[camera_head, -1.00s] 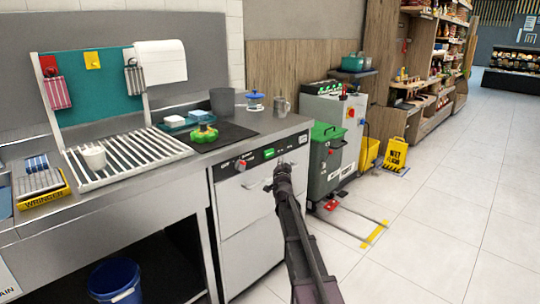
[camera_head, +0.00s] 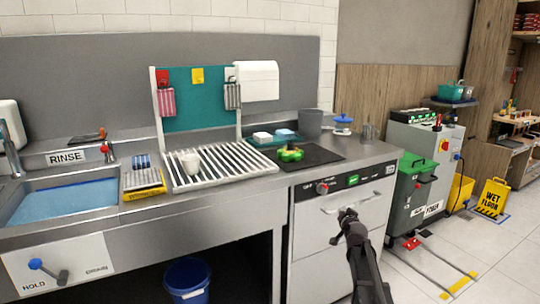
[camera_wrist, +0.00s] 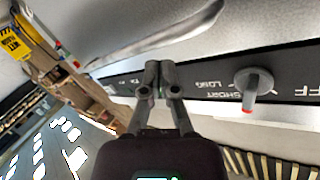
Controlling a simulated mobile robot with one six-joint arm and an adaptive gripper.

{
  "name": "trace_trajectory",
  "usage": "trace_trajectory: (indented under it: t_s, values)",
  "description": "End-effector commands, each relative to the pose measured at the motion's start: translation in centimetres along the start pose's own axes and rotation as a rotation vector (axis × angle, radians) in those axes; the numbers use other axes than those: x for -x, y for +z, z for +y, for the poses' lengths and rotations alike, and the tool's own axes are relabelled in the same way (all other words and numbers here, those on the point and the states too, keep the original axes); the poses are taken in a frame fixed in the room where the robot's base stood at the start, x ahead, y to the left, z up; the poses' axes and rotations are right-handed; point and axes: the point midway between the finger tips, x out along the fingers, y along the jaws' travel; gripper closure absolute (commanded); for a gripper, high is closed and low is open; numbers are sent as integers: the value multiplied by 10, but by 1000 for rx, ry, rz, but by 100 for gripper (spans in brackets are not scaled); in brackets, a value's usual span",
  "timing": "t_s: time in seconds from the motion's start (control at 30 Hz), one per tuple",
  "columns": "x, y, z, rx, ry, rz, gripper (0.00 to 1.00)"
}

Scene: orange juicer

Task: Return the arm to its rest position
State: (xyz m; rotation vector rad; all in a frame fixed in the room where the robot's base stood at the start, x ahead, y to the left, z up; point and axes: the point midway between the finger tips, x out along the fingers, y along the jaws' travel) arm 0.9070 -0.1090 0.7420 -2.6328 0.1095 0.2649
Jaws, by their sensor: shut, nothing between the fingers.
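My gripper (camera_head: 347,213) is in front of the white under-counter machine (camera_head: 312,228), below its control panel (camera_head: 345,187). In the wrist view my gripper (camera_wrist: 158,68) has its fingers together with nothing between them. The panel shows close by there, with a knob (camera_wrist: 252,84) and the words SHORT and LONG. My arm reaches up from the bottom edge of the head view. I cannot tell whether the fingertips touch the machine.
A sink of blue water (camera_head: 65,198) is at left, beside a slatted rack (camera_head: 225,166) with a white cup (camera_head: 190,162). A blue bucket (camera_head: 187,280) stands below the counter. A green-lidded bin (camera_head: 413,190) and a wet-floor sign (camera_head: 492,197) stand at right. Tiled floor is open there.

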Motion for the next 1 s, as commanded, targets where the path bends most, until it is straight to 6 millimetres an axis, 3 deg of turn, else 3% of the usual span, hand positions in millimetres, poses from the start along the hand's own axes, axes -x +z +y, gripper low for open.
trace_trajectory:
  t_s: [0.03, 0.23, 0.5, 0.73, 1.0]
  values:
    - [14, 18, -6, 23, -3, -63, 100]
    - [56, 81, -16, 114, 5, -319, 100]
    - [133, 156, -16, 235, 56, -665, 100]
    - [212, 204, -4, 329, 137, -949, 100]
    - [280, 230, 9, 395, 230, -1175, 100]
